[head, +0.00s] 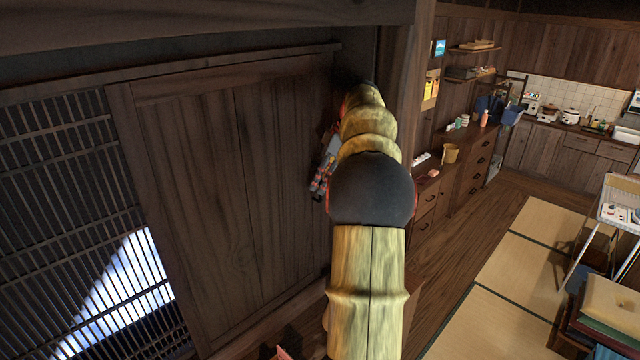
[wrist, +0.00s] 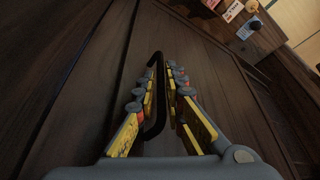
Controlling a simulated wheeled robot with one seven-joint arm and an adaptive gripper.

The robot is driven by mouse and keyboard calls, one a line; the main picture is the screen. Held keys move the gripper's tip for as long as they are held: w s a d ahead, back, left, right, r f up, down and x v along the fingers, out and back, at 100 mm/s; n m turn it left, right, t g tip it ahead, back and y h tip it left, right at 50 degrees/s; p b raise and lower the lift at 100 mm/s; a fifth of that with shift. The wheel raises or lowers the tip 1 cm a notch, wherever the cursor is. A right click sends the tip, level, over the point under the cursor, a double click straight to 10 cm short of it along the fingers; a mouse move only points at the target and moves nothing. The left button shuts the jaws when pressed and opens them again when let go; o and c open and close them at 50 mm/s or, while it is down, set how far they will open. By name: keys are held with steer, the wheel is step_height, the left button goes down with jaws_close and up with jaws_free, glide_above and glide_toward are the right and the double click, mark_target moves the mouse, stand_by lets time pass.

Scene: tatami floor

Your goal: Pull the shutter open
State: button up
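The shutter is a dark brown wooden panel (head: 220,190) standing upright at the left in the head view, beside a slatted lattice. Its planks also fill much of the wrist view (wrist: 75,75). A black bar handle (wrist: 153,125) with bent ends shows in the wrist view, lying between my gripper's two fingers (wrist: 165,80), nearer the left one. The fingers are apart, with a gap on the right side of the handle. In the head view my gripper (head: 323,172) is at the panel's right part; my arm hides the handle there.
The lattice (head: 70,200) lets bright light through at its lower part. A wooden post (head: 408,80) stands right of the shutter. Beyond it are a drawer cabinet (head: 455,185) and a kitchen counter.

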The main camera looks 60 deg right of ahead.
mark_target(320, 150)
steer(key=shift+o, duration=0.2)
step_height(320, 150, up, 10)
steer(key=shift+f, duration=0.1)
stand_by(0.5)
stand_by(0.6)
